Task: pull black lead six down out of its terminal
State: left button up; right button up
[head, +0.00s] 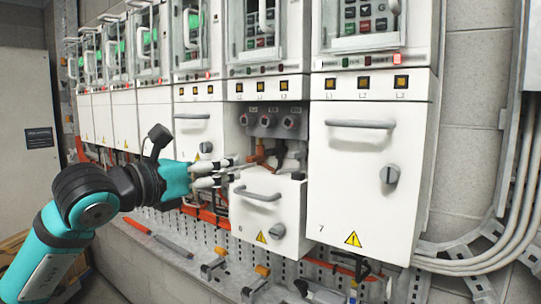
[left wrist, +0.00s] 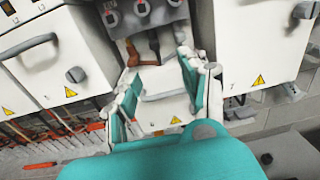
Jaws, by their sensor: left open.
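Drive six stands with its lower cover (head: 268,208) lowered, baring a grey terminal block (head: 268,123) with several round terminals. A brown-orange lead (head: 260,151) and a dark lead (head: 281,150), which looks like black lead six, hang below the block. In the left wrist view the dark lead (left wrist: 154,46) hangs under the block (left wrist: 140,14), beside the brownish lead (left wrist: 132,52). My left gripper (head: 234,170) is open and empty, at the cover's upper left, apart from the leads. Its fingers (left wrist: 160,78) spread below the leads in the wrist view. My right gripper is out of view.
The closed cover of drive seven (head: 362,170) stands close on the right, with a handle and a knob. More closed covers (head: 198,128) line the left. A grey ledge with loose parts and an orange-handled tool (head: 172,246) runs below.

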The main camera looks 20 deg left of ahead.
aim_at(268, 152)
pick_arm(q)
jog(key=shift+y, duration=0.3)
jog(key=p+x, duration=0.2)
jog(key=x, duration=0.3)
jog(key=p+x, duration=0.2)
jog(key=x, duration=0.4)
jog(key=p+x, duration=0.2)
jog(key=x, duration=0.4)
jog(key=shift+w+a+r, duration=0.25)
jog(key=shift+r, duration=0.1)
grip_shut()
